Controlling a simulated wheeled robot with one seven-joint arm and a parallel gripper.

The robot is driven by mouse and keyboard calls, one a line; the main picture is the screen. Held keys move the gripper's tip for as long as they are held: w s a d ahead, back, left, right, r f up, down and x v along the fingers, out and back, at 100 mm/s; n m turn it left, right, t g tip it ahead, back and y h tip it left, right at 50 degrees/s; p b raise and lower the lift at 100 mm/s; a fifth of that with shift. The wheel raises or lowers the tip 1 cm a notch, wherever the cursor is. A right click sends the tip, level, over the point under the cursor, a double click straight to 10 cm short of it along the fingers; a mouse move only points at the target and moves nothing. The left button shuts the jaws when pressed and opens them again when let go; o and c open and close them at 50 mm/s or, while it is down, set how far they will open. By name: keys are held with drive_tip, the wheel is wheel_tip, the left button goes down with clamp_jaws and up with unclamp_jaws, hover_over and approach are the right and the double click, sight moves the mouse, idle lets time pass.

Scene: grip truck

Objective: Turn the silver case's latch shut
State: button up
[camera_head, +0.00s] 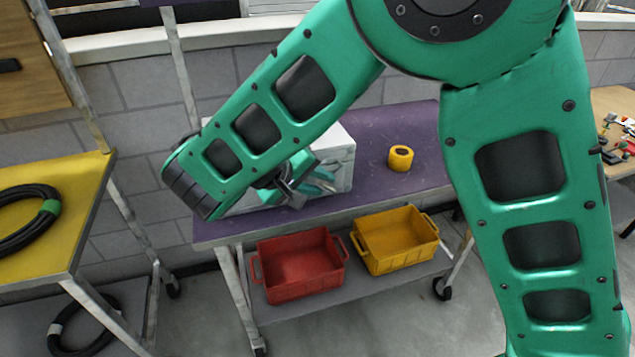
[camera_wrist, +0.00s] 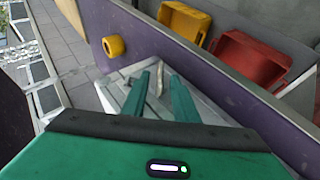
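The silver case (camera_head: 343,165) stands on the purple cart top, partly hidden behind my arm in the head view. In the wrist view its grey surface (camera_wrist: 113,92) lies beneath and around my fingers. My gripper (camera_head: 318,184) is at the case's front side. In the wrist view the two green fingers of my gripper (camera_wrist: 159,76) are apart, with a gap between them. A small pale strip shows in that gap near the fingertips; I cannot tell whether it is the latch. Contact with the case is unclear.
A yellow tape roll (camera_head: 400,158) sits on the purple cart top (camera_head: 385,122), right of the case. A red crate (camera_head: 300,268) and a yellow crate (camera_head: 396,240) stand on the lower shelf. A yellow-topped cart (camera_head: 60,245) with coiled cable (camera_head: 22,235) is at left.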

drive_tip(key=v, duration=1)
drive_tip(key=shift+a+r, duration=0.15)
drive_tip(key=shift+r, duration=0.1)
drive_tip(key=shift+s, duration=0.1)
